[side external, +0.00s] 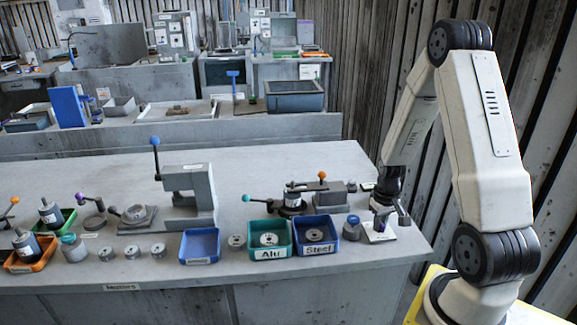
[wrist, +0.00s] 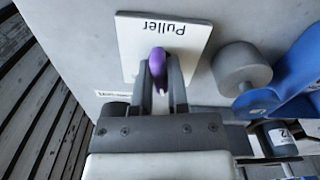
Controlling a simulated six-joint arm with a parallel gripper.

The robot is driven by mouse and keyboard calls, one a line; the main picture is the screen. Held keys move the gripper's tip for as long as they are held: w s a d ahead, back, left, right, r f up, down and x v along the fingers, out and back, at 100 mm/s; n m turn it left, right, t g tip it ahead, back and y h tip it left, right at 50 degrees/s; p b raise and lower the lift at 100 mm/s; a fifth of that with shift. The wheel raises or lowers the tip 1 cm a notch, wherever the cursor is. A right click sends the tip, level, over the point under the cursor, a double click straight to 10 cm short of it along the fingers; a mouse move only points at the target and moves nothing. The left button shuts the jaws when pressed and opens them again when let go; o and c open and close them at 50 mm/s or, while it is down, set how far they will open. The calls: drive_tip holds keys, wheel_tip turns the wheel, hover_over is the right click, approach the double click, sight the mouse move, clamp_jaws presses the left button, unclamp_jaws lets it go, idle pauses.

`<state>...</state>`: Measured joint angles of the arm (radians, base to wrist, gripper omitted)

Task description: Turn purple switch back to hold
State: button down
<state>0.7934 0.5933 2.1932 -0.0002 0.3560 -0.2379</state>
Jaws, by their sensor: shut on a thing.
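A purple switch (wrist: 157,62) stands on a white plate (wrist: 130,45) lettered "Puller" in the wrist view. My gripper (wrist: 160,80) is shut on the switch, with one grey finger on each side of it. The switch's lower part is hidden between the fingers. In the side view, my gripper (side external: 381,212) is low over the white plate (side external: 383,239) at the right end of the bench. The switch is small and mostly hidden there, so I cannot tell its exact setting.
A grey round part (wrist: 241,68) lies beside the plate. The blue "Steel" bin (side external: 316,249) and green "Alu" bin (side external: 271,254) stand to the left. A fixture with an orange-knobbed lever (side external: 322,175) stands behind them. Another purple-knobbed lever (side external: 79,197) is at the far left.

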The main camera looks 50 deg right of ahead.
drive_tip(key=shift+w+n, duration=0.1)
drive_tip(key=shift+n, duration=0.2)
drive_tip(key=shift+d+n, duration=0.1)
drive_tip(key=shift+n, duration=1.8)
drive_tip(key=c, duration=0.7)
unclamp_jaws()
drive_tip(key=shift+r, duration=0.1)
drive_tip(key=shift+r, duration=2.9)
